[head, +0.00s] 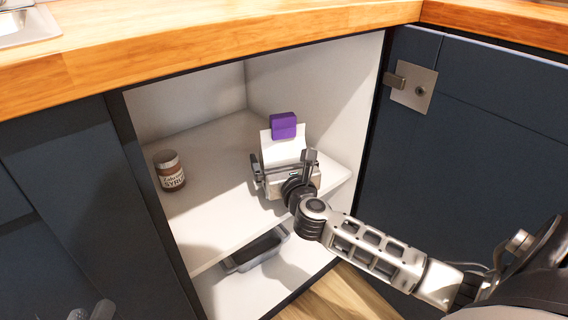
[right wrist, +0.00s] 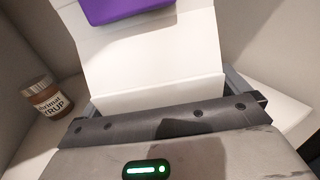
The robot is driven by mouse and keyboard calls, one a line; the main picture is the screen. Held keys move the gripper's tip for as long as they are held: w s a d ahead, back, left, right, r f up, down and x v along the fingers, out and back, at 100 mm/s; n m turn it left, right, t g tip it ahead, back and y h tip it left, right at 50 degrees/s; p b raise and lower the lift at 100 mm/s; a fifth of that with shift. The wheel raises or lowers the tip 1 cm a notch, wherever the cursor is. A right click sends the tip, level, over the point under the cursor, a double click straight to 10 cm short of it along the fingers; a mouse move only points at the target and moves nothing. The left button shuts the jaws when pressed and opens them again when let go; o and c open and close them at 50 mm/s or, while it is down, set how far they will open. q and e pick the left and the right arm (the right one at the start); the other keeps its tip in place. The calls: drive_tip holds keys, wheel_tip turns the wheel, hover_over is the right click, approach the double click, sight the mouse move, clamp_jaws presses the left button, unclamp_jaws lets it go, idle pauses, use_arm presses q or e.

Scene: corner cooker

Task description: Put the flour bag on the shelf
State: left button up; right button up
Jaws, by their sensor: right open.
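The flour bag (head: 284,150) is white with a purple top piece. It is on the upper shelf (head: 215,215) inside the open corner cabinet, toward the right side. My right gripper (head: 285,178) has its fingers apart, one on each side of the bag. In the right wrist view, the bag (right wrist: 155,65) rises between the open fingers (right wrist: 165,95); its lower part is hidden behind the gripper body. At the bottom left of the head view, only grey tips of my left gripper (head: 91,311) show, empty and away from the bag.
A brown syrup jar (head: 169,170) with a white label stands on the shelf's left side; it also shows in the right wrist view (right wrist: 47,97). A dark tray (head: 256,249) lies on the level below. The wooden counter (head: 200,40) overhangs the opening. The shelf's middle is clear.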

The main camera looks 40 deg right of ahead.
drive_tip(key=shift+s+a+r, duration=0.15)
drive_tip(key=shift+s, duration=0.2)
drive_tip(key=p+v, duration=0.2)
drive_tip(key=v, duration=0.8)
drive_tip(key=s+a+r+n+t+y, duration=0.15)
drive_tip(key=a+r+n+y, duration=0.3)
drive_tip(key=a+n, duration=0.45)
drive_tip(key=s+a+r+n+t+y, duration=0.1)
drive_tip(key=s+a+r+n+y, duration=0.2)
drive_tip(key=a+n+y, duration=0.5)
use_arm(q)
drive_tip(key=shift+s+a+f+g+y, duration=0.15)
drive_tip(key=shift+a+f+g+y, duration=0.05)
drive_tip(key=shift+f+g+y, duration=0.25)
use_arm(e)
drive_tip(key=s+a+f+n+g+y, duration=0.1)
drive_tip(key=s+a+n+g, duration=0.1)
drive_tip(key=n, duration=1)
drive_tip(key=s+a+f+n+g, duration=0.1)
drive_tip(key=s+a+n+g, duration=0.2)
drive_tip(key=n, duration=0.9)
drive_tip(key=shift+s+a+f+g+y, duration=0.4)
drive_tip(key=shift+s+a, duration=0.2)
drive_tip(key=shift+a, duration=0.55)
use_arm(q)
drive_tip(key=shift+f, duration=0.1)
